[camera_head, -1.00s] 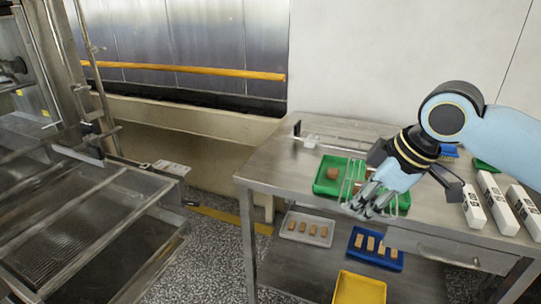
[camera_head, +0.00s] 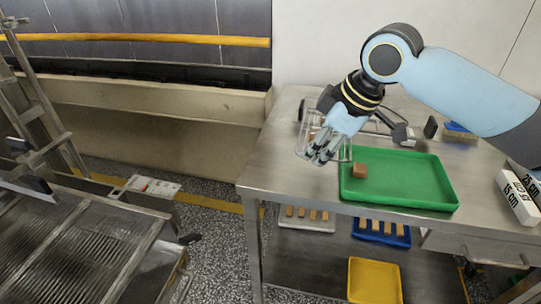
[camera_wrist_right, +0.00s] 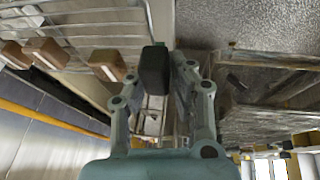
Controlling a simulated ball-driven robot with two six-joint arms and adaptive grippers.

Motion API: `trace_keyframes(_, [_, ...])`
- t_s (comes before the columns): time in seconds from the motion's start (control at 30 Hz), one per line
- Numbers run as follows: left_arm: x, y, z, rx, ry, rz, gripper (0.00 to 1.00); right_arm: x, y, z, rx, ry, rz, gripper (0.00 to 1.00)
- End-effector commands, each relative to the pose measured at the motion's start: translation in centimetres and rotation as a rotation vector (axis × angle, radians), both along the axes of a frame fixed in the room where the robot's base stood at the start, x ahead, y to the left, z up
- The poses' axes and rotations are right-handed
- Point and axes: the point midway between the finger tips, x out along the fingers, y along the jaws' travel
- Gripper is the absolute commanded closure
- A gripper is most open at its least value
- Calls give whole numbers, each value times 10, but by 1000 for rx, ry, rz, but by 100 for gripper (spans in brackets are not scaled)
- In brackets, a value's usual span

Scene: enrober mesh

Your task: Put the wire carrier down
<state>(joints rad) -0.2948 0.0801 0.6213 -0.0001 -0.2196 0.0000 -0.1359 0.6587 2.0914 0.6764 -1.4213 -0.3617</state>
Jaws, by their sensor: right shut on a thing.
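My right gripper (camera_head: 322,152) is shut on the wire carrier (camera_head: 343,153), a thin metal wire frame, above the left part of the steel table. Brown pieces show by the frame in the head view; in the right wrist view, brown blocks (camera_wrist_right: 106,65) show among its wires at left. In that view a black block (camera_wrist_right: 155,70) sits at the fingers (camera_wrist_right: 165,90). The hand hides part of the carrier, and I cannot tell whether it touches anything below. My left gripper is in neither view.
A green tray (camera_head: 420,190) with one brown block (camera_head: 360,170) lies right of the carrier on the steel table (camera_head: 275,165). A metal rail with black ends (camera_head: 430,127) stands behind. White boxes (camera_head: 518,198) stand at right. A yellow tray (camera_head: 375,282) is below.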

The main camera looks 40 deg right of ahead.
Motion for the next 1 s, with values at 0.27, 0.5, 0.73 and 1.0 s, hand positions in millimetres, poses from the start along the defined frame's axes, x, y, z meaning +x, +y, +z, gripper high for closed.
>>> trace_keyframes(0.27, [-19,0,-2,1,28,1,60,57,27,-35,12,0,0,100])
trace_keyframes(0.5, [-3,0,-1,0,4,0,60,94,39,-59,4,-1,2,100])
trace_keyframes(0.73, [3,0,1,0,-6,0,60,97,41,-82,2,4,3,100])
trace_keyframes(1.0, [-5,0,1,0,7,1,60,98,41,-103,0,-1,3,100])
